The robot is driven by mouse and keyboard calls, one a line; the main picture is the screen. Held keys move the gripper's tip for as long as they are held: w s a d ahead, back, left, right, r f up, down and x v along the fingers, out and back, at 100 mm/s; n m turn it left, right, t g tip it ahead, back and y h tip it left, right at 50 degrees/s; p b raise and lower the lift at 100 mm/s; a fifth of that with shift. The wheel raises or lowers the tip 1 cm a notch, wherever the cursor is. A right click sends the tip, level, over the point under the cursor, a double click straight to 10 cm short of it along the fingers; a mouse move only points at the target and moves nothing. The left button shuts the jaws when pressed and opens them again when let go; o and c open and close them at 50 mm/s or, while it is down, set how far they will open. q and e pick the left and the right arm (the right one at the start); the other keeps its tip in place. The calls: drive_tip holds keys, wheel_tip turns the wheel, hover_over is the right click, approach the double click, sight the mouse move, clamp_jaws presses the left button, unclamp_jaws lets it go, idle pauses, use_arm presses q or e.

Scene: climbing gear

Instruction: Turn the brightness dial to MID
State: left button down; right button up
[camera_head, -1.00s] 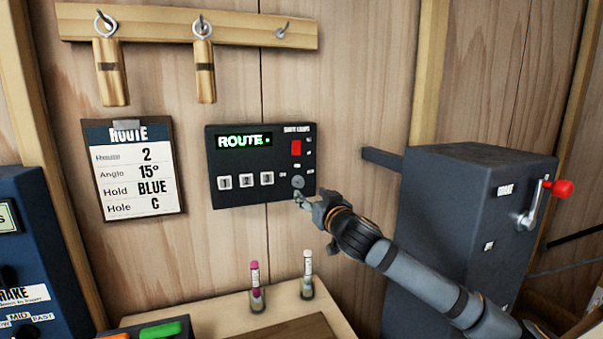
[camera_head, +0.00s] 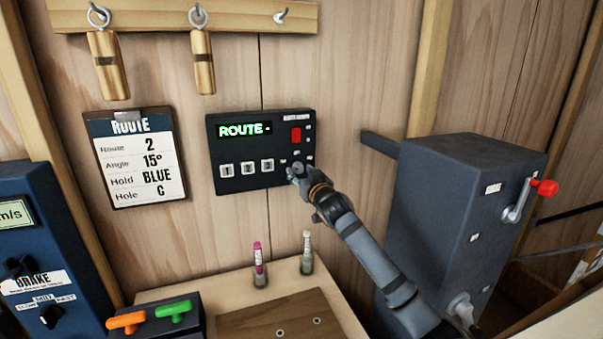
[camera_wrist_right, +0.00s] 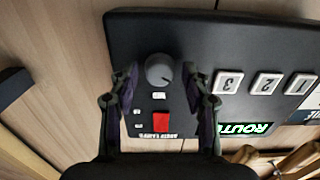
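The dark route panel (camera_head: 225,186) is on the wooden wall, with a lit green ROUTE display (camera_head: 243,130). Its round grey dial (camera_wrist_right: 159,70) shows in the wrist view, and the setting it points to cannot be read. In the head view my right gripper (camera_head: 292,172) is at the panel's lower right corner and hides the dial. In the wrist view my right gripper (camera_wrist_right: 160,76) is open, with one finger on each side of the dial and gaps between. Small labels near the dial are too small to read. My left gripper is not in view.
A red switch (camera_head: 296,135) and white number buttons (camera_head: 247,169) are close by on the panel. The route card (camera_head: 137,158) hangs to the left. Two small vials (camera_head: 307,254) stand on the bench below.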

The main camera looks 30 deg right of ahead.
clamp_jaws()
drive_tip(key=m+b, duration=0.4)
drive_tip(key=m, duration=0.1)
drive_tip(key=shift+f, duration=0.2)
drive_tip(key=m+b, duration=0.3)
drive_tip(key=m, duration=0.1)
drive_tip(key=shift+b, duration=0.4)
drive_tip(key=shift+r+m+b, duration=0.2)
drive_tip(key=shift+m+b, duration=0.6)
drive_tip(key=shift+m, duration=0.5)
